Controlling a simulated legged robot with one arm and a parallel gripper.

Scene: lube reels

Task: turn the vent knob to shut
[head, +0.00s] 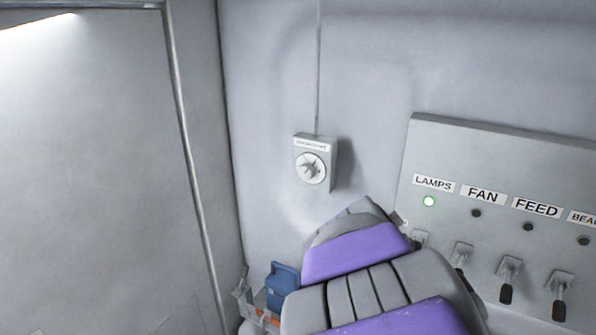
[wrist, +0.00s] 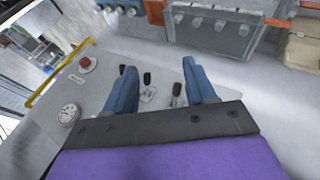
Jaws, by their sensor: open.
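A small light-grey box on the wall (head: 332,165) carries a round pale dial or knob (head: 311,168) with a dark star-like mark, in the middle of the head view. Its label is too small to read surely, so I cannot tell whether it is the vent knob. No knob marked as a vent shows clearly. My gripper (wrist: 158,68) is open and empty in the wrist view, its two blue fingers spread over a panel with black-tipped levers (wrist: 147,78). In the head view my purple and grey arm hides the gripper.
The switch panel (head: 430,148) at right has labels LAMPS, FAN and FEED, a lit green lamp (head: 429,201) and levers (head: 506,293). A blue container (head: 282,285) stands low by the corner. The wrist view shows a round gauge (wrist: 68,114), a red button (wrist: 86,62) and a yellow rail (wrist: 60,70).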

